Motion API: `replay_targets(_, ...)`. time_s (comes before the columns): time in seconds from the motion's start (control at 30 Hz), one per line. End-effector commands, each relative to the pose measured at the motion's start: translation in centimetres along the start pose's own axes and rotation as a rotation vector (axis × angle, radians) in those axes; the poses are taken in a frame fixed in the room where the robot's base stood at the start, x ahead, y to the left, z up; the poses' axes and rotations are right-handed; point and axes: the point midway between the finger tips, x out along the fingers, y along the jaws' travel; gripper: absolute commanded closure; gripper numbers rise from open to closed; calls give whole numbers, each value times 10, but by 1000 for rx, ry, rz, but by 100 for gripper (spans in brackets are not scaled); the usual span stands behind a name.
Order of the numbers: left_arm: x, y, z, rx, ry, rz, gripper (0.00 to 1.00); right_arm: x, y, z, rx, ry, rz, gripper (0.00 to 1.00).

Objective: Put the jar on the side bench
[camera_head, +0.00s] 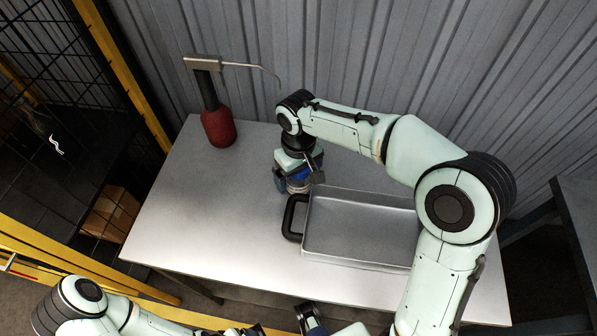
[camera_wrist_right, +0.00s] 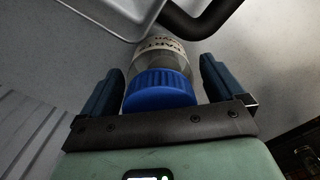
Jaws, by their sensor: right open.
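The jar (camera_head: 298,186) stands on the metal table beside the tray's black handle, mostly hidden under my right gripper (camera_head: 293,181) in the head view. In the right wrist view the jar has a ribbed blue lid (camera_wrist_right: 160,90) and a clear, labelled body (camera_wrist_right: 160,52). My right gripper (camera_wrist_right: 160,80) is open, with one blue finger on each side of the lid and a gap visible on the right. A grey bench (camera_head: 580,215) shows at the right edge, partly cut off. My left arm is at the bottom; its gripper (camera_head: 308,318) is cut off by the frame edge.
A grey metal tray (camera_head: 350,192) with a black handle (camera_head: 290,218) lies right of the jar. A red pump can (camera_head: 218,128) with a long spout stands at the back left. The table's left part is clear. A corrugated wall is behind; a yellow-framed mesh fence is left.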

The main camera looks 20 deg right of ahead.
Motion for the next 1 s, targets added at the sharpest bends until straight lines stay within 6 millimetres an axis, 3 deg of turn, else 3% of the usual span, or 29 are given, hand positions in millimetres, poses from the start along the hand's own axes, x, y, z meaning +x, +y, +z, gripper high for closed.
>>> replay_targets(0.17,-4,2,0,1,1,0,11,-14,0,-1,0,3,0,5)
replay_targets(0.63,-22,8,-2,3,8,3,11,-108,0,-1,-1,4,0,5)
replay_targets(0.8,-25,10,-2,3,9,3,11,-122,0,0,-1,1,0,5)
replay_targets(1.0,-25,10,-2,3,9,3,11,-124,0,0,-1,0,0,5)
